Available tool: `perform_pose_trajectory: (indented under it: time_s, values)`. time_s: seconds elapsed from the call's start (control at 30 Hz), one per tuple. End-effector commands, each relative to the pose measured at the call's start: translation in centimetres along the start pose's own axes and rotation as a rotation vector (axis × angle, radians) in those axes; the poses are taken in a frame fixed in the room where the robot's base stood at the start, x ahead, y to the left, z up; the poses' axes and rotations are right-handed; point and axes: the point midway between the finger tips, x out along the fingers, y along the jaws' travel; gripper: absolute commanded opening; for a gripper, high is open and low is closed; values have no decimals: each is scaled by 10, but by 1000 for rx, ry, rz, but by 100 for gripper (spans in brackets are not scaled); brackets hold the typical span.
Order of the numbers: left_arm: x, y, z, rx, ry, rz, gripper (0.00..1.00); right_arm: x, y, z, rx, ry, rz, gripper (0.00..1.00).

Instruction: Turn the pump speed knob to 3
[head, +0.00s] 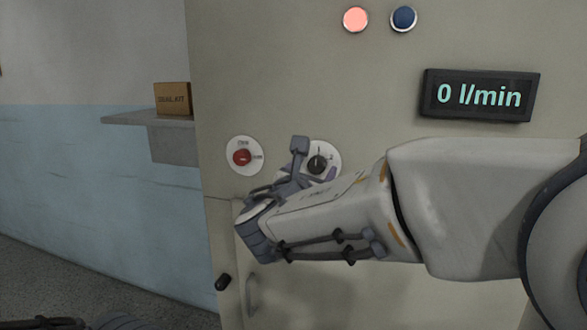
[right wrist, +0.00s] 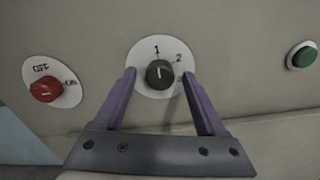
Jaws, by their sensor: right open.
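The pump speed knob (right wrist: 159,73) is a black knob on a round white plate (right wrist: 142,90) with 1 and 2 readable. A mark near the 3 position is partly covered by a finger. Its white pointer line points up, about at 1. It also shows in the head view, where the knob (head: 317,164) is partly hidden by my gripper. My right gripper (right wrist: 158,78) is open, with one purple finger on each side of the knob; I cannot tell whether they touch it. It also shows in the head view (head: 312,158).
A red OFF/ON knob (right wrist: 46,90) sits to the left and a green button (right wrist: 302,56) to the right. Above are a lit pink lamp (head: 355,19), a blue button (head: 404,18) and a display (head: 481,95) reading 0 l/min. A shelf (head: 145,118) holds a box (head: 172,98).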

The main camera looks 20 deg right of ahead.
Motion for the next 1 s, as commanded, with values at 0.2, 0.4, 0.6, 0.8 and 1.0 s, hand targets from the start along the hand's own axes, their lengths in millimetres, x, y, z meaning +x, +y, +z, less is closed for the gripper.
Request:
perform_pose_trajectory:
  time_s: [0.2,0.4,0.6,0.8,1.0]
  values:
    - [0,0,0,0,0,0,0,0,0,0,0,0,0,13]
    - [1,0,0,0,0,0,0,0,0,0,4,0,0,0]
    - [12,-1,1,0,0,0,0,0,-1,-3,50,-1,0,0]
    - [37,-3,2,0,0,0,0,-1,-2,-6,166,-2,1,0]
    - [71,-5,4,0,0,0,0,-1,-2,-8,343,-4,1,0]
